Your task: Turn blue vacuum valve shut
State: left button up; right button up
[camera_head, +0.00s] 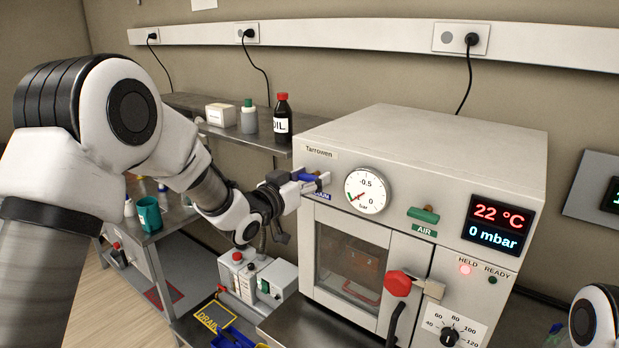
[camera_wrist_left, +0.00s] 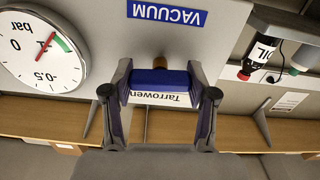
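The blue vacuum valve handle (camera_head: 308,177) is a short bar on the upper left of the oven front, above the VACUUM label (camera_head: 323,193). My left gripper (camera_head: 297,186) is at it, coming in from the left. In the left wrist view, the blue handle (camera_wrist_left: 160,78) lies crosswise between my left gripper's fingers (camera_wrist_left: 160,85), one at each end, with no visible gap. Its brass stem (camera_wrist_left: 160,61) shows behind, and the VACUUM label (camera_wrist_left: 167,13) is upside down. My right gripper is not in view; only part of my right arm shows at lower right.
The gauge (camera_head: 366,191) sits right of the valve, with the green air handle (camera_head: 423,214) beyond it. A red door knob (camera_head: 397,283) sticks out lower down. A pump (camera_head: 257,277) stands left of the oven. An oil bottle (camera_head: 283,119) stands on the shelf behind.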

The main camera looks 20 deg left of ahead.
pick_arm(q)
jog(key=shift+f+m+b, duration=0.25)
jog(key=shift+m+b, duration=0.15)
jog(key=shift+b, duration=0.35)
jog(key=shift+r, duration=0.25)
jog(key=o, duration=0.9)
jog(key=shift+c, duration=0.2)
jog(key=o, duration=0.3)
jog(key=shift+w, duration=0.1)
jog(key=v, duration=1.2)
jog(key=shift+d, duration=0.1)
